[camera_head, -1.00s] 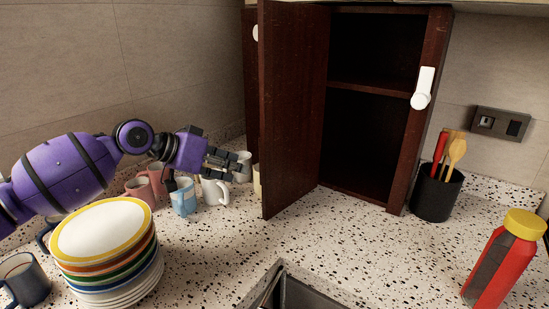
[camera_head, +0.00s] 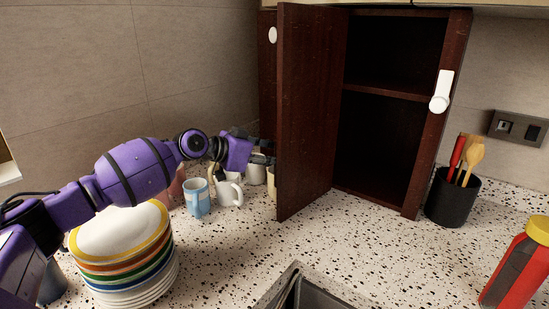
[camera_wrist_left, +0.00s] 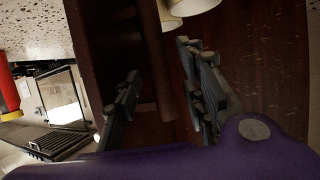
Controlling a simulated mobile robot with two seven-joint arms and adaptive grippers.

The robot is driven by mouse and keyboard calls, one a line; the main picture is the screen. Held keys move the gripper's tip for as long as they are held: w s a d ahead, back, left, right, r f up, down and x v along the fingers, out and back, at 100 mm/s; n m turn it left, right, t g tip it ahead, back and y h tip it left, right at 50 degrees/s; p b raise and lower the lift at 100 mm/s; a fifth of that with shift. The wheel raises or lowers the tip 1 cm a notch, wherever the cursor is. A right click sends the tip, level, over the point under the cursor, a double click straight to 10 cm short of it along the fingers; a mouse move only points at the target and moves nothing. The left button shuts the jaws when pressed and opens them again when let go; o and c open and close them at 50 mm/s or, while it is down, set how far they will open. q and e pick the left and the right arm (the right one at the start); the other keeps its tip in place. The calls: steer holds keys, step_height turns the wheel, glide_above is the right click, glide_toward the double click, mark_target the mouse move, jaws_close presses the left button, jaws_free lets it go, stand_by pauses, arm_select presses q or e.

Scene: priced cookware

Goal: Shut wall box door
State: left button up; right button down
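The wall box (camera_head: 382,130) is a dark wooden cabinet with a shelf, its inside open to view. Its tall dark door (camera_head: 308,110) stands open, jutting forward at the left of the opening. My left gripper (camera_head: 262,152) is at the left edge of this door in the head view, with its fingertips close to or partly behind it. In the left wrist view my left gripper (camera_wrist_left: 162,92) has its fingers apart, with dark wood (camera_wrist_left: 255,60) close by. I cannot tell whether the fingers touch the door. My right gripper is not in view.
Several mugs (camera_head: 197,198) stand below my left gripper. A stack of plates (camera_head: 122,235) is under my left arm. A utensil holder (camera_head: 452,197) and a red bottle (camera_head: 518,270) stand at the right. A sink (camera_head: 320,292) is in front; speckled counter between is clear.

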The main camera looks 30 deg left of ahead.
arm_select(q)
steer(key=shift+w+d+f, duration=0.15)
steer(key=shift+w, duration=0.25)
steer(key=shift+c, duration=0.2)
jaws_close()
